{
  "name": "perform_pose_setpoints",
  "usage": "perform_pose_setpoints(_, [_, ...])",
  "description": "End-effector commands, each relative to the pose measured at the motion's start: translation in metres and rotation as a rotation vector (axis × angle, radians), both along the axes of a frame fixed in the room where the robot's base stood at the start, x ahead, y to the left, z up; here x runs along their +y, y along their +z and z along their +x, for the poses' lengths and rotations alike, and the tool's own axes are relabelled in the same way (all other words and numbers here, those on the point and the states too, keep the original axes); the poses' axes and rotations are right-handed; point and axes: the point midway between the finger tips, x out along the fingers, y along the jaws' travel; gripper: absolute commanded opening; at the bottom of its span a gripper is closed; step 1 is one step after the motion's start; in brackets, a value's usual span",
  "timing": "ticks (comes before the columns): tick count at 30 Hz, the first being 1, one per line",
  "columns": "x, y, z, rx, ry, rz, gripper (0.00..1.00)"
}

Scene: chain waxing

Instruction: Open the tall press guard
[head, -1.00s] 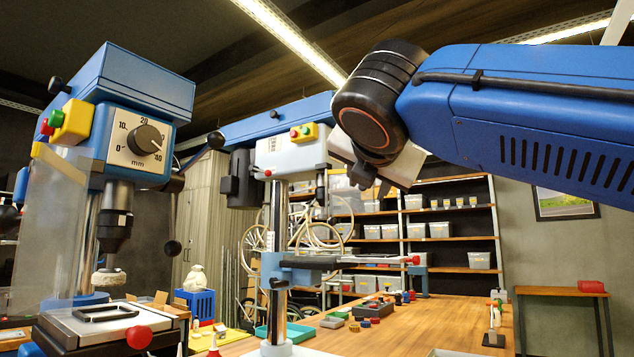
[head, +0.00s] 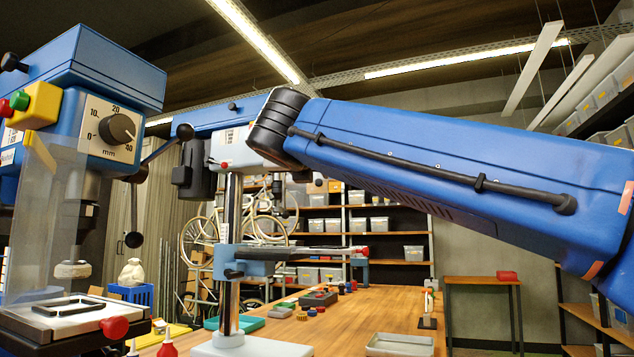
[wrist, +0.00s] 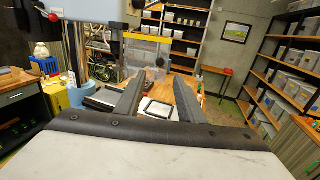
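The farther press has a white head (head: 232,148) on a bright steel column, with a flat table on the column. In the wrist view a clear guard panel (wrist: 146,50) with a yellow top bar hangs ahead of my gripper. A dark round knob (wrist: 160,62) shows near its lower right. My gripper (wrist: 158,82) is open, and its two dark fingers point toward the panel and knob with nothing held. The knob appears between and beyond the fingertips, apart from them.
A nearer blue press (head: 85,70) with its own clear guard (head: 45,220) stands at the left. The wooden bench (head: 380,310) holds a grey tray (head: 400,344) and several small parts. Shelves with bins (head: 375,225) stand behind. Open floor shows right of the bench.

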Motion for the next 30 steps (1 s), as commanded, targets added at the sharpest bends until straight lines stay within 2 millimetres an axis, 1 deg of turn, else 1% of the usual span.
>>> perform_pose_setpoints(1, [-0.001,0.0,0.009,0.0,-0.004,-0.001,0.35])
perform_pose_setpoints(12, [-0.005,0.0,0.07,0.0,-0.003,-0.001,0.35])
perform_pose_setpoints(18, [-0.007,0.0,0.096,0.0,-0.003,0.0,0.35])
perform_pose_setpoints(24, [-0.007,0.0,0.107,0.0,0.0,0.0,0.35])
perform_pose_setpoints(30, [-0.007,0.0,0.108,0.0,0.0,0.0,0.35])
